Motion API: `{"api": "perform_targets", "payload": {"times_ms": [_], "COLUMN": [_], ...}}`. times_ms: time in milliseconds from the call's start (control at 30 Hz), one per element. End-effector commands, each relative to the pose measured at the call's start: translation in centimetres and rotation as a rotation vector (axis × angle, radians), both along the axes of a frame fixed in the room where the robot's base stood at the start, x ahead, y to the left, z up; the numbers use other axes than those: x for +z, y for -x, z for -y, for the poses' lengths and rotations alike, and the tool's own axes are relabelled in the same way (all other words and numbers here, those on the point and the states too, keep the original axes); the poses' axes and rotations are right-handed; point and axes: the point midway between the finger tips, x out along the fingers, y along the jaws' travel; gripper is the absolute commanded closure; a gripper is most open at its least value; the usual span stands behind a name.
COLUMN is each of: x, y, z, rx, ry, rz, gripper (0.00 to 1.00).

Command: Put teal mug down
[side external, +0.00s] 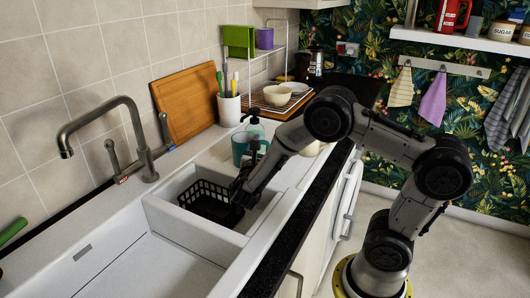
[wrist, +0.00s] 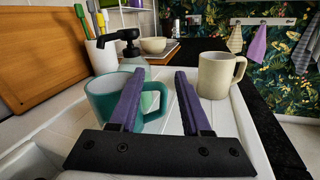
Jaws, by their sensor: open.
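The teal mug (wrist: 108,98) stands upright on the white drainboard, with its handle to the right in the wrist view. It also shows in the side external view (side external: 240,149), partly hidden by my arm. My gripper (wrist: 157,72) is open, its two purple fingers pointing ahead. The left finger overlaps the mug and its handle in the picture; I cannot tell whether they touch. Nothing else shows between the fingers. In the side external view my gripper (side external: 240,190) is dark and its fingertips are hard to make out.
A cream mug (wrist: 217,76) stands to the right on the drainboard. A soap dispenser (wrist: 131,64) stands just behind the teal mug. A black basket (side external: 208,201) sits in the small sink basin. A tall tap (side external: 140,140) stands at the left. Bowls (side external: 277,96) are at the back.

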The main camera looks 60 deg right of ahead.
Motion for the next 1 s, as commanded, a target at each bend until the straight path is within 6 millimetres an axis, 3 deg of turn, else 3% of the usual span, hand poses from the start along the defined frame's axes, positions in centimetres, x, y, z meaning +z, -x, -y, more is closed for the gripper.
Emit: {"api": "perform_targets", "payload": {"times_ms": [233, 333, 467, 567, 667, 800, 1000], "x": [2.4, 3.5, 5.1, 5.7, 5.7, 5.3, 5.4], "y": [0.2, 1.5, 5.3, 9.2, 12.8, 16.8, 20.2], "z": [0.1, 0.4, 0.7, -0.3, -2.3, -6.6, -14.2], "rx": [-0.009, -0.058, -0.192, -0.318, -0.434, -0.581, -0.764], "ry": [-0.01, -0.075, -0.272, -0.481, -0.702, -1.023, -1.485], "rz": [0.008, 0.053, 0.194, 0.342, 0.502, 0.732, 1.036], "gripper": [0.52, 0.52, 0.52, 0.52, 0.52, 0.52, 0.52]}}
